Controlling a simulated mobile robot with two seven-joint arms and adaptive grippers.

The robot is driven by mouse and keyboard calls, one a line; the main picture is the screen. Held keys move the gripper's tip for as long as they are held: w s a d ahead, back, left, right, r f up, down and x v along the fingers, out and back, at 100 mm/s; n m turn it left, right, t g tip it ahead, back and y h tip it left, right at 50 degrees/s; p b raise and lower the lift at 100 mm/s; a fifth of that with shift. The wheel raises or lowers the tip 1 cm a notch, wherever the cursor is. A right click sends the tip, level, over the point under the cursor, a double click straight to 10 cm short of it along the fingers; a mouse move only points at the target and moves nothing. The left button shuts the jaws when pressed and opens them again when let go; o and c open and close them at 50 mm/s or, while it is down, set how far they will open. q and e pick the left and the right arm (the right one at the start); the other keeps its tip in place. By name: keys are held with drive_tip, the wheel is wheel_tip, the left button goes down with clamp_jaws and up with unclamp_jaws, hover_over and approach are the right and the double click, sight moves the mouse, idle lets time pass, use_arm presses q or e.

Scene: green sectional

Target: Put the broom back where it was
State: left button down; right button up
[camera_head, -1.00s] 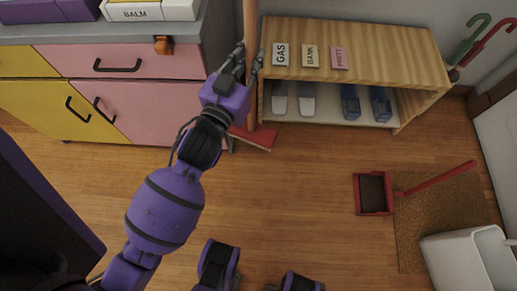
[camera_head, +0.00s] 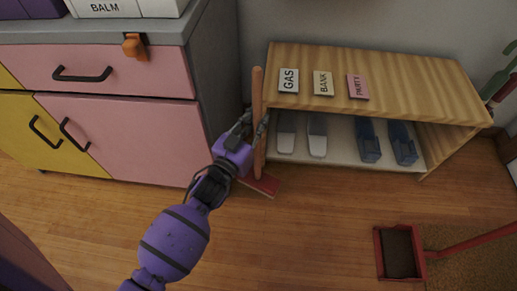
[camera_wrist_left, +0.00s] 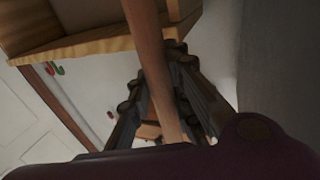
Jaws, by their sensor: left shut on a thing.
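The broom has a wooden handle (camera_head: 258,95) and a red head (camera_head: 262,184) at floor level. It stands nearly upright in the gap between the pink and yellow cabinet and the wooden shelf. My left gripper (camera_head: 254,127) is shut on the handle, below its top end. In the left wrist view the handle (camera_wrist_left: 148,60) runs between the two fingers (camera_wrist_left: 160,100). Part of the head is hidden behind my gripper and the handle. My right gripper is not in view.
The pink and yellow cabinet (camera_head: 120,135) is close on the left. The wooden shelf (camera_head: 400,90) on the right holds cards on top and shoes below. A red dustpan (camera_head: 378,255) lies on the floor at lower right. The floor between is clear.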

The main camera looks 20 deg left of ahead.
use_arm(q)
wheel_tip(320, 180, down, 6)
drive_tip(key=b, duration=0.3)
drive_tip(key=shift+f, duration=0.15)
drive_tip(key=c, duration=2)
unclamp_jaws()
drive_tip(key=shift+f, duration=0.15)
drive_tip(key=o, duration=0.4)
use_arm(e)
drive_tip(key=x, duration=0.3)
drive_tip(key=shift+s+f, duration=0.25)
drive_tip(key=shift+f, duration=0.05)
use_arm(q)
drive_tip(key=s+p, duration=0.1)
drive_tip(key=s, duration=0.3)
drive_tip(key=s+p, duration=0.1)
drive_tip(key=s, duration=0.3)
drive_tip(key=s+a+p, duration=0.1)
drive_tip(key=s+p, duration=0.1)
drive_tip(key=s, duration=0.2)
drive_tip(key=shift+a, duration=0.1)
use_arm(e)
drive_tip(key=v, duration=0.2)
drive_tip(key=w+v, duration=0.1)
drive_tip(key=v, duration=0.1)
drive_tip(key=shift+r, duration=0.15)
